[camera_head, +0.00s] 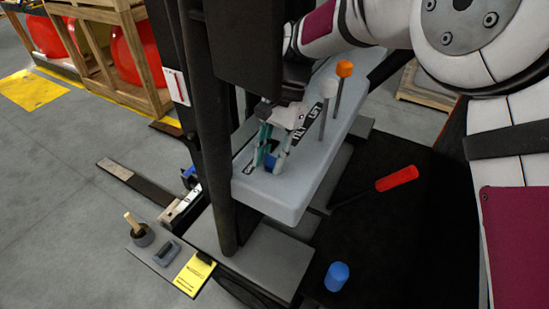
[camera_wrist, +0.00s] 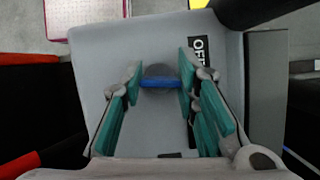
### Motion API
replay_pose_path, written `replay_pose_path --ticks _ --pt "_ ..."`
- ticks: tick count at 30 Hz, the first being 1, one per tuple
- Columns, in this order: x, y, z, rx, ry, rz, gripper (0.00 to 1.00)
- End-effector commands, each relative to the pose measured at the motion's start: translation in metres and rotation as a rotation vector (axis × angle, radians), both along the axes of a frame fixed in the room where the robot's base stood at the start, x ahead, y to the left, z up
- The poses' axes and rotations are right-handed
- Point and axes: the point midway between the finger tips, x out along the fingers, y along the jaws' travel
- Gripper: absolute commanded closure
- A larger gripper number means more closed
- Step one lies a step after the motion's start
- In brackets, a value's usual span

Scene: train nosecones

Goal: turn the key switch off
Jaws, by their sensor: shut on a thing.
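The key switch shows a blue key (camera_wrist: 160,84) on a round dark base (camera_wrist: 157,70) in the wrist view. The key's bar lies crosswise in that picture, between my fingertips. A black OFF label (camera_wrist: 198,48) is to its right on the pale grey console. In the head view the blue key (camera_head: 271,161) shows low between my fingers, on the near part of the console (camera_head: 290,198). My gripper (camera_head: 270,158), also in the wrist view (camera_wrist: 160,82), points down at the console. It is shut on the key, with one finger at each end of the bar.
Two levers, with a white knob (camera_head: 329,87) and an orange knob (camera_head: 344,69), stand behind my gripper on the console. A dark post (camera_head: 215,150) rises close to its left. A red-handled tool (camera_head: 396,179) and a blue cylinder (camera_head: 337,276) are lower right.

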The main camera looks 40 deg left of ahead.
Motion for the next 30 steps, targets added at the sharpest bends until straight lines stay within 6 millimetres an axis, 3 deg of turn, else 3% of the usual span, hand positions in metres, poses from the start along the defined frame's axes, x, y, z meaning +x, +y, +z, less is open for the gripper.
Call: replay_pose_path --ticks 9,25,26,28,30 --pt "0.0012 0.0 -0.0008 0.0 -0.001 0.118 1.0" --pt "0.0008 -0.0001 -0.0001 0.0 -0.002 0.142 1.0" --pt "0.0008 -0.0001 -0.0001 0.0 -0.002 0.142 0.7" --pt "0.0008 -0.0001 -0.0001 0.0 -0.002 0.142 0.54" --pt "0.0006 -0.0001 -0.0001 0.0 -0.002 0.142 0.52"
